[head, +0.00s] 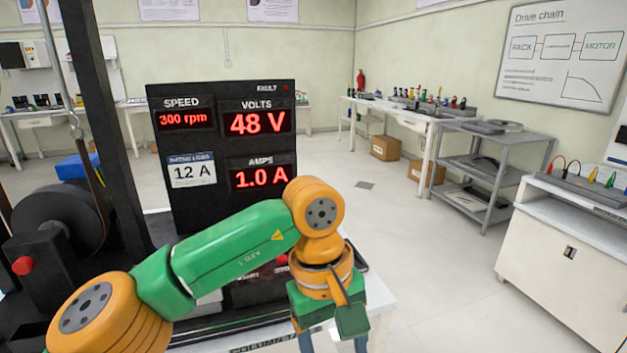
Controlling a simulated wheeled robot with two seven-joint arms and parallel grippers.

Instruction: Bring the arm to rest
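My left arm (230,250), green with orange joints, comes in from the lower left and bends down at the wrist in front of the panel. My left gripper (333,343) hangs at the bottom edge, over or beside the white table (382,298). Its two blue-grey fingers stand apart, with nothing seen between them; their tips are cut off by the frame. My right gripper is not in view. A black meter panel (228,140) stands behind the arm, reading 300 rpm, 48 V and 1.0 A, with a 12 A label. The arm hides its lower part.
A black rig with a dark post (98,110), a drum (60,215) and a red button (23,265) stands close on the left. A white cabinet (565,270) and grey shelf cart (480,170) are at right. The floor (430,260) between is clear.

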